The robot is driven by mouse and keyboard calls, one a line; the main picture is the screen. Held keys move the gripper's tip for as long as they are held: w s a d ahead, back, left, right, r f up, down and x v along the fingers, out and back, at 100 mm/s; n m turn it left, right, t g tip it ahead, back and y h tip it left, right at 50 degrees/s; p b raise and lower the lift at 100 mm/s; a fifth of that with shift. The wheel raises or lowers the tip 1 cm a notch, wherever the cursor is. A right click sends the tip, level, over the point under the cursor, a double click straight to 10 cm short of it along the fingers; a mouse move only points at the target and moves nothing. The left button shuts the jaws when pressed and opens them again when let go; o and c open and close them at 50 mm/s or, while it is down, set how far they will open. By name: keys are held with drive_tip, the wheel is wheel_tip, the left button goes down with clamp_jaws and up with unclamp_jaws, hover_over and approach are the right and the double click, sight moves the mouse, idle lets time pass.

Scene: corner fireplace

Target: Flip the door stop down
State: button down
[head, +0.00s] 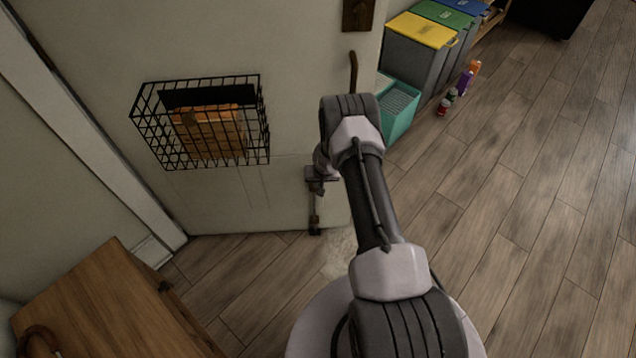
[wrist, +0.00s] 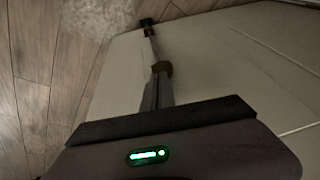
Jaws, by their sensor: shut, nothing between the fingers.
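The door stop (head: 314,222) is on the lower part of the cream door (head: 250,205). Its thin rod points down along the door, with a dark foot at the low end near the floor. I cannot tell whether the foot touches the floor. In the wrist view the door stop (wrist: 149,32) shows its dark foot, rod and a brownish bracket. My gripper (head: 316,190) is just above it at the door face, partly behind my arm. In the wrist view my gripper's fingers (wrist: 158,90) are together and empty, close to the bracket; contact is unclear.
A black wire basket (head: 200,120) with an orange item hangs on the door. A wooden cabinet (head: 105,310) stands at lower left. Bins (head: 418,60), a teal crate (head: 398,108) and small bottles (head: 450,95) are beyond the door. The wood floor (head: 530,200) at right is clear.

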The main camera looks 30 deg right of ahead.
drive_tip(key=d+p+v, duration=0.1)
drive_tip(key=p+v, duration=0.2)
drive_tip(key=v, duration=1)
drive_tip(key=shift+w+r, duration=0.2)
drive_tip(key=shift+r, duration=0.3)
drive_tip(key=w+a+r+t+y, duration=0.1)
drive_tip(key=a+r, duration=0.2)
drive_tip(key=r, duration=0.6)
drive_tip(key=w+a+r, duration=0.1)
drive_tip(key=a+r, duration=0.3)
drive_tip(key=r, duration=0.6)
drive_tip(key=s+a+r+t+y, duration=0.1)
drive_tip(key=s+a+r, duration=0.25)
drive_tip(key=r, duration=0.35)
drive_tip(key=s+a+r, duration=0.3)
drive_tip(key=a+r, duration=0.2)
drive_tip(key=r, duration=0.3)
drive_tip(key=s+a+r, duration=0.3)
drive_tip(key=s+r, duration=0.1)
drive_tip(key=s, duration=0.8)
drive_tip(key=s+a+r, duration=0.3)
drive_tip(key=s+r, duration=0.1)
drive_tip(key=s, duration=0.8)
drive_tip(key=shift+r, duration=0.2)
